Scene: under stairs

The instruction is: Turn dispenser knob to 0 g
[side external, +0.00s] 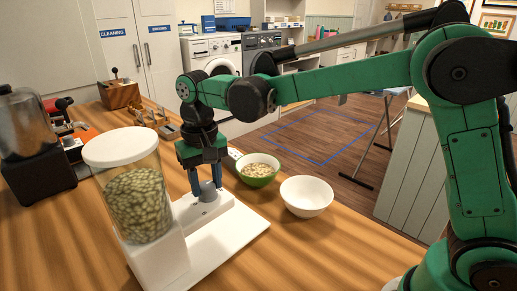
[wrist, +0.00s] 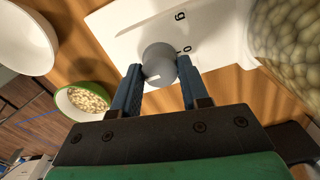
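The dispenser is a clear jar of green beans (side external: 138,200) with a white lid, on a white base (side external: 235,235). Its grey knob (wrist: 160,62) stands on the base, with a short pale mark on the side facing my palm in the wrist view. A printed "0" (wrist: 187,49) shows just beyond the knob to the right, and a "6" or "9" (wrist: 180,16) farther up. My gripper (side external: 207,186) points down with its blue fingers on both sides of the knob, seemingly touching it. The other dial marks are hidden or unclear.
A green bowl with pale contents (side external: 258,176) and an empty white bowl (side external: 306,200) stand right of the base. A black grinder-like machine (side external: 30,150) stands far left. The bean jar is close beside my gripper. The wooden counter (side external: 35,250) is clear at front left.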

